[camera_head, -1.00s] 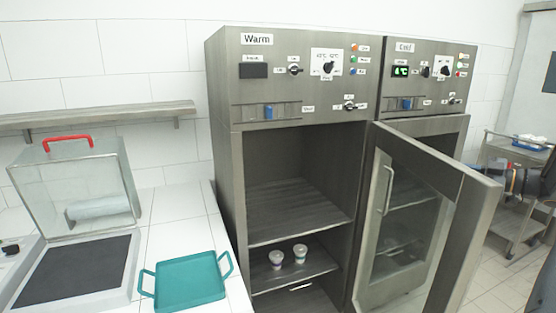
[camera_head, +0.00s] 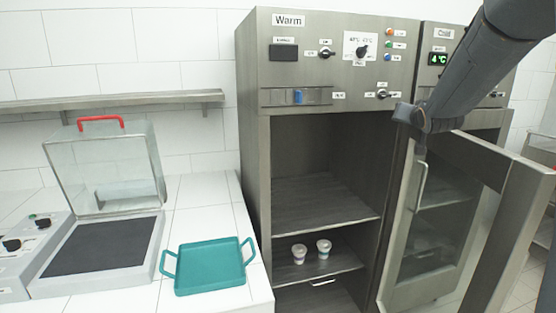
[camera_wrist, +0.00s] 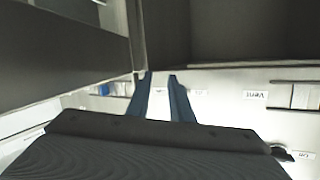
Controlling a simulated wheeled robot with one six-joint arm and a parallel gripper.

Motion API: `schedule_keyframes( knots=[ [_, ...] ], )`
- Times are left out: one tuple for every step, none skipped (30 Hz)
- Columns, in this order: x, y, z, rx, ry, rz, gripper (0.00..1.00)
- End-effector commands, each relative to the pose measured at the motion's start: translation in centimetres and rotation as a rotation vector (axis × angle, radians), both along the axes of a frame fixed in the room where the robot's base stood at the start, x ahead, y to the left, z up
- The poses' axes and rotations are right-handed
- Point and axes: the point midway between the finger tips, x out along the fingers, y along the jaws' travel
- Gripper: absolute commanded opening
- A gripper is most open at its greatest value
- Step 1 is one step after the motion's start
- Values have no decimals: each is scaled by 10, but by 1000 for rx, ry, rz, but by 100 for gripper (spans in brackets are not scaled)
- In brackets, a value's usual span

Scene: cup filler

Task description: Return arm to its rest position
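My gripper (camera_wrist: 160,76) shows in the wrist view as two dark blue fingers with a gap between them and nothing in it. It is open. In the head view my arm comes in from the top right and ends at my gripper (camera_head: 412,122), in front of the strip between the Warm cabinet (camera_head: 330,25) and the Cold cabinet (camera_head: 440,33). The fingers are hard to make out there. In the wrist view the cabinet front and its labels appear upside down around the fingertips. I cannot tell whether they touch it.
Two small cups (camera_head: 299,254) (camera_head: 323,248) stand on a shelf in the open Warm cabinet. A teal tray (camera_head: 208,283) lies on the white counter (camera_head: 200,195), beside a clear box with a red handle (camera_head: 101,123).

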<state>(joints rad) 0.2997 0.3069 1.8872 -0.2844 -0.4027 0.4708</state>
Motion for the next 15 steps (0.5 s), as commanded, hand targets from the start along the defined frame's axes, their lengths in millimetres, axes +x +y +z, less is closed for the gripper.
schedule_keyframes(
  knots=[
    [-16,19,-28,3,82,7,20],
    [-26,28,-45,1,133,12,20],
    [-40,40,-65,0,196,20,20],
    [-51,49,-80,-2,246,27,20],
    [-63,58,-96,-5,295,35,20],
    [-80,70,-115,-7,359,47,20],
    [-93,79,-129,-9,406,56,20],
    [-107,87,-142,-12,453,67,20],
    [-126,99,-159,-15,514,83,20],
    [-140,107,-172,-18,560,95,20],
    [-156,115,-183,-20,605,108,20],
    [-176,125,-199,-24,666,126,20],
    [-193,133,-210,-27,711,140,20],
    [-209,140,-220,-29,757,156,20],
    [-232,150,-234,-33,817,177,20]
  ],
)
